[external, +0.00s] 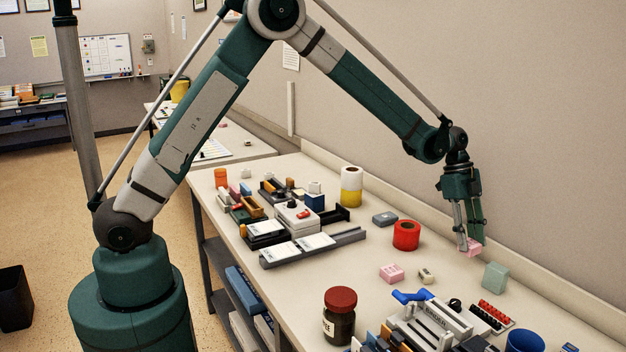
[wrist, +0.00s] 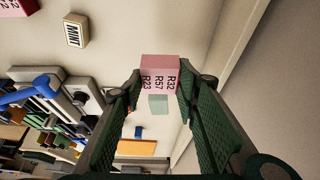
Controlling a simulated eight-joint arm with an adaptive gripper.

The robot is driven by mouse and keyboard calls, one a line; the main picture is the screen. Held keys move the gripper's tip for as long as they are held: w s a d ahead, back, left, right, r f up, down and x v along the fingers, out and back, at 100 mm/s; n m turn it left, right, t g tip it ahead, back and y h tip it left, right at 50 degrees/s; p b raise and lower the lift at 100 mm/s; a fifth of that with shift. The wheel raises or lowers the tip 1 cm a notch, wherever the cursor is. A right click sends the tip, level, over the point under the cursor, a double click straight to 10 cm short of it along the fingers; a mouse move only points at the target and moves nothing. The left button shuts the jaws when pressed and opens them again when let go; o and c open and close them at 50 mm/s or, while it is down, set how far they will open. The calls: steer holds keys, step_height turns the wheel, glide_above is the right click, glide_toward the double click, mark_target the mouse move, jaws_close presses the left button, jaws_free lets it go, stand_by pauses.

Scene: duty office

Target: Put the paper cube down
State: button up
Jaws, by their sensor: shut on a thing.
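My gripper (external: 470,240) is shut on a pink paper cube (external: 474,246), at the back right of the worktable (external: 300,172). In the wrist view the cube (wrist: 160,72) sits between the fingertips (wrist: 160,88), with dark lettering on its near face. Any gap between the cube and the tabletop is hard to judge. A pale green block (external: 495,276) stands to its right and nearer the camera; it also shows just past the cube in the wrist view (wrist: 158,104). Another pink block (external: 391,273) lies on the table to the left.
A small white block marked MINI (wrist: 75,30) lies near the other pink block. A red tape roll (external: 406,235) stands left of my gripper. A jar, racks and a blue cup (external: 525,341) crowd the front. The wall (external: 540,150) runs close behind.

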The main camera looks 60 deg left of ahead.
steer(key=shift+f, duration=1.45)
steer(key=shift+f, duration=0.1)
steer(key=shift+f, duration=1.75)
steer(key=shift+f, duration=0.15)
steer(key=o, duration=0.9)
steer(key=shift+r, duration=0.2)
steer(key=v, duration=1.2)
steer(key=shift+a, duration=0.1)
